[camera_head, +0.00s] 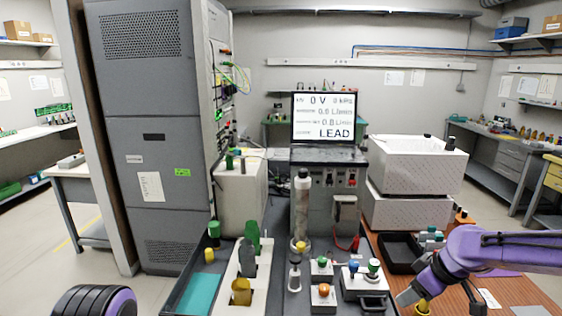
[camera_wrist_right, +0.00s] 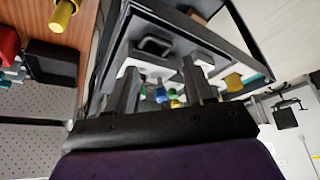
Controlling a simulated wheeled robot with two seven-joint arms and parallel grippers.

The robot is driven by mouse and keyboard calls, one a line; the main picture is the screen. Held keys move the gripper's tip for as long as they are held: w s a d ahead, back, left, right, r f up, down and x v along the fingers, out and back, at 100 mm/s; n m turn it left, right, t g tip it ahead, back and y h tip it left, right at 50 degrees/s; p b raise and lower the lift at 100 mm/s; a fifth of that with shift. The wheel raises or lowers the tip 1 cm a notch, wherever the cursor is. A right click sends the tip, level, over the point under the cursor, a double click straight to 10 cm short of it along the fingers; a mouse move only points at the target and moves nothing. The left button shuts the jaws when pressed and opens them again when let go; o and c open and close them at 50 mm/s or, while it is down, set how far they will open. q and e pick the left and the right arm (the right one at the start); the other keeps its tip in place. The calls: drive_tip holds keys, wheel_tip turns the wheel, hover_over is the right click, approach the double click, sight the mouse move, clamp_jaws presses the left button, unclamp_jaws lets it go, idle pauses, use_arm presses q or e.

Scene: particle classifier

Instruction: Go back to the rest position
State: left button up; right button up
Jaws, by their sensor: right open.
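My right gripper (camera_head: 408,296) is at the lower right in the head view, at the end of the purple arm, above the edge of the wooden tabletop. In the right wrist view its two fingers (camera_wrist_right: 162,88) are spread apart with nothing held between them. A yellow piece (camera_head: 422,306) shows just beside the fingertips in the head view, and a yellow piece (camera_wrist_right: 63,14) stands on the wood at the upper left of the wrist view, clear of the fingers. A purple and black part of my left arm shows at the lower left; its gripper is out of view.
White perforated boxes (camera_head: 415,163) are stacked behind the arm. A screen (camera_head: 322,118) reads LEAD. A tray (camera_head: 195,290) lies left.

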drive_tip(key=w+a+m+t, duration=0.2)
drive_tip(key=w+m+t, duration=0.2)
drive_tip(key=w+m, duration=0.15)
drive_tip(key=s+f+m+t+h, duration=0.1)
drive_tip(key=s+f+m, duration=0.15)
drive_tip(key=f, duration=0.25)
drive_tip(key=s+f+m+h, duration=0.2)
drive_tip(key=f+m, duration=0.2)
drive_tip(key=f, duration=0.1)
drive_tip(key=s+d+f+m+g+h+b, duration=0.1)
drive_tip(key=s+f+m+h+b, duration=0.15)
drive_tip(key=s+f, duration=0.8)
drive_tip(key=s+f+g, duration=0.2)
drive_tip(key=s+f, duration=0.4)
drive_tip(key=s, duration=0.5)
drive_tip(key=s+f+g, duration=0.2)
drive_tip(key=s+f, duration=0.4)
drive_tip(key=s, duration=0.6)
drive_tip(key=shift+d+g+h+b, duration=0.2)
drive_tip(key=shift+g+h+b, duration=0.1)
drive_tip(key=shift+g+h, duration=0.15)
